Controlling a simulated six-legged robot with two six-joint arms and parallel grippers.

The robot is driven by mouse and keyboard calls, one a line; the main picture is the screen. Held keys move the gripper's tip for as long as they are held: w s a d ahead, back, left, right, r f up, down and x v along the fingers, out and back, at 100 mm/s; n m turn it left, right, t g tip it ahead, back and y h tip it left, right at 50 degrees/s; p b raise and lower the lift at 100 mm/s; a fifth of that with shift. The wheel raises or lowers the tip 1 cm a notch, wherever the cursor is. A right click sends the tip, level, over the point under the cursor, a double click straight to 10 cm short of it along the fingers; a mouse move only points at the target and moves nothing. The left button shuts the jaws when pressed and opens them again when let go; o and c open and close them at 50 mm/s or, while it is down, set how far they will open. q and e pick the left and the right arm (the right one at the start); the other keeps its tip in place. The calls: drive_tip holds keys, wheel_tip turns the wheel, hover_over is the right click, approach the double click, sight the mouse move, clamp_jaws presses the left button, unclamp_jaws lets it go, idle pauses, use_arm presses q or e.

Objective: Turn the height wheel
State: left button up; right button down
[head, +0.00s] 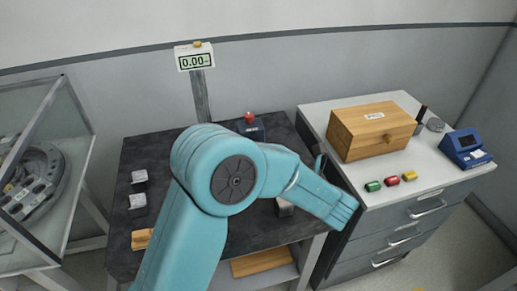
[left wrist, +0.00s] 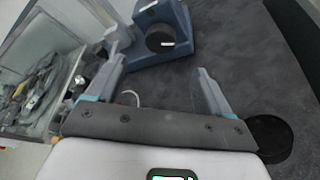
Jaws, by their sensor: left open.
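In the left wrist view, a black round knob (left wrist: 158,36) with a small white label sits on the front of a blue housing (left wrist: 181,28). It looks like the height wheel, but its label is too small to read. My left gripper (left wrist: 160,65) is open and empty, its two fingers pointing towards the knob and apart from it. In the head view my left arm crosses the dark table (head: 163,160) and hides much of its middle, and the gripper's fingers cannot be made out there. A readout (head: 195,61) on a post shows 0.00. My right gripper is out of view.
A blue box with a red knob (head: 249,117) stands at the table's back. Small blocks (head: 139,177) lie at its left. The right cabinet (head: 318,112) bears a wooden box (head: 372,130), several coloured pieces (head: 392,180) and a blue device (head: 465,149). A glass case (head: 75,130) stands left.

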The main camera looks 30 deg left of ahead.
use_arm(q)
drive_tip(key=p+x, duration=0.1)
drive_tip(key=x, duration=1)
drive_tip(key=shift+f, duration=0.1)
drive_tip(key=shift+c, duration=0.3)
drive_tip(key=c, duration=1)
